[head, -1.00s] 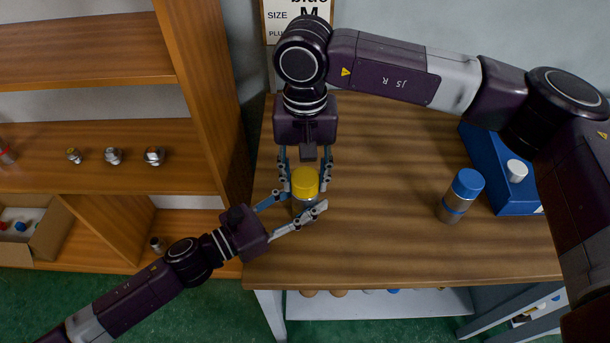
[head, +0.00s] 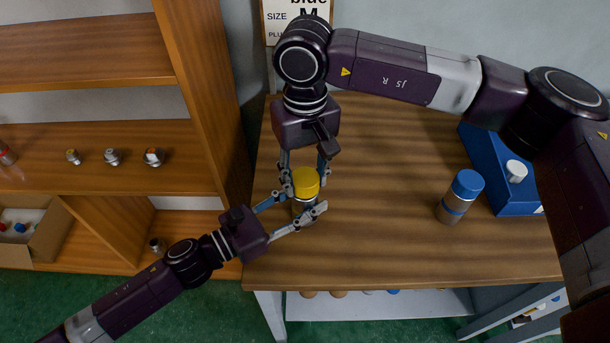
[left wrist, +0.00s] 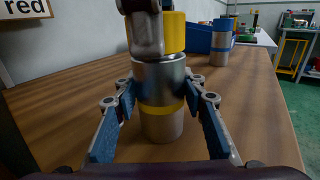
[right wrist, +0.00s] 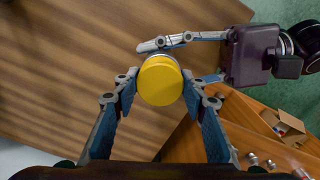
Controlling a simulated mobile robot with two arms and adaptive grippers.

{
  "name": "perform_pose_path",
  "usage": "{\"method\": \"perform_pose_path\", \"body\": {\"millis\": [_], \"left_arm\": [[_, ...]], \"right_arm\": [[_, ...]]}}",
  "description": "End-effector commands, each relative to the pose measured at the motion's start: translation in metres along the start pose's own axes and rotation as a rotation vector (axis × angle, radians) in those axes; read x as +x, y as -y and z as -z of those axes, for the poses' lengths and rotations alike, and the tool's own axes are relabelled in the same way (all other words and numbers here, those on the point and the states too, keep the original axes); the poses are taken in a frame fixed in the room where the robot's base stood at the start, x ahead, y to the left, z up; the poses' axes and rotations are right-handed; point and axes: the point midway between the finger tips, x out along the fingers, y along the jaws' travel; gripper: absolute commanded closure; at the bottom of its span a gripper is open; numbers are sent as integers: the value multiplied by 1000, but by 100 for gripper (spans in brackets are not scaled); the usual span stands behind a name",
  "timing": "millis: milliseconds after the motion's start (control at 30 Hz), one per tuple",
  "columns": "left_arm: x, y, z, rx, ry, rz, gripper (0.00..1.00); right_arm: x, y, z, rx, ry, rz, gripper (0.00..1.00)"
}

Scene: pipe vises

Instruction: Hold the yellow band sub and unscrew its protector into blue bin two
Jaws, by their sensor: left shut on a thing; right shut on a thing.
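The yellow band sub (left wrist: 160,122) stands upright on the wooden table, a metal cylinder with a yellow band. Its yellow protector (head: 305,181) caps the top; it also shows in the right wrist view (right wrist: 160,82). My left gripper (head: 302,206) is shut on the sub's body from the side, its fingers around it near the band in the left wrist view. My right gripper (head: 306,175) comes from above and is shut on the yellow protector. One right finger hides part of the protector in the left wrist view. A blue bin (head: 497,172) stands at the table's right, holding a white-capped item (head: 516,171).
A sub with a blue cap and blue band (head: 459,196) stands on the table left of the bin. Shelves with several small fittings (head: 113,157) and a cardboard box (head: 40,229) are at the left. The table's middle is clear.

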Motion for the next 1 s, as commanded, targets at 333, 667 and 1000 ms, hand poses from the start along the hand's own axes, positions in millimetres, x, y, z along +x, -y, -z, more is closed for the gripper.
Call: {"method": "perform_pose_path", "body": {"millis": [333, 667, 1000], "left_arm": [[0, 0, 0, -1, 0, 0, 100], [0, 0, 0, -1, 0, 0, 100], [0, 0, 0, -1, 0, 0, 100]], "right_arm": [[-12, 0, 0, 1, 0, 0, 90], [-22, 0, 0, 0, -1, 1, 90], [-23, 0, 0, 0, -1, 1, 90]]}}
